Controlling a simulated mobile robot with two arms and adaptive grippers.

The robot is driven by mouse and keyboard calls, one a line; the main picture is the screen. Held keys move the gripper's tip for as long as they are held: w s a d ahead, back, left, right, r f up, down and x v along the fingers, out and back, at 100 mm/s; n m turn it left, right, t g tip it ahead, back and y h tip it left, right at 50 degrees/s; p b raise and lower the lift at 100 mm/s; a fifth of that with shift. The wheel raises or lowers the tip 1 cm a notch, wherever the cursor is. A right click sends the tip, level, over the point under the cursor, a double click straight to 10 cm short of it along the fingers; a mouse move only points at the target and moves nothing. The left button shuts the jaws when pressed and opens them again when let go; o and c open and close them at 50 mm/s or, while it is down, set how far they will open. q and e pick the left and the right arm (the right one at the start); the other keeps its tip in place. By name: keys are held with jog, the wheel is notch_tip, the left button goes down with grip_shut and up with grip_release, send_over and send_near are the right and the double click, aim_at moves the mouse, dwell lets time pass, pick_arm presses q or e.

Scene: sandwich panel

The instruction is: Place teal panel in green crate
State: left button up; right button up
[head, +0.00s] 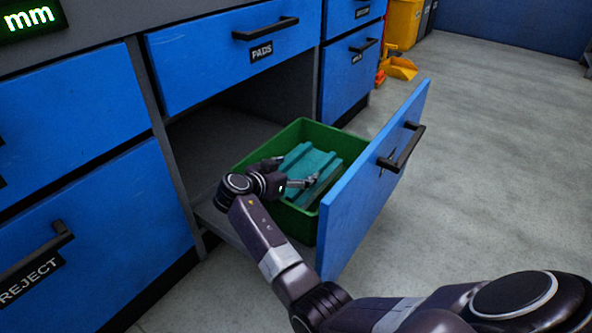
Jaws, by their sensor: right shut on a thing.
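The teal panel (318,163) is a ribbed slab lying tilted within the walls of the green crate (312,131). The crate stands in an opened blue drawer. My right gripper (296,173) reaches over the crate's near left side and is shut on the teal panel at its near part. The gripper and wrist hide part of the panel and of the crate's near left rim. Whether the panel touches the crate's floor I cannot tell. My left gripper is not in view.
The open drawer's blue front (372,190) with a black handle stands close to the right of the crate. A shut drawer labelled PADS (235,55) is above, and one labelled REJECT (95,235) is at left. Grey floor (490,160) is clear at right.

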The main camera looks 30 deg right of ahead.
jog(key=shift+f+b, duration=0.35)
jog(key=shift+f, duration=0.05)
jog(key=o, duration=1.9)
jog(key=shift+s+f, duration=0.1)
jog(key=shift+f, duration=0.1)
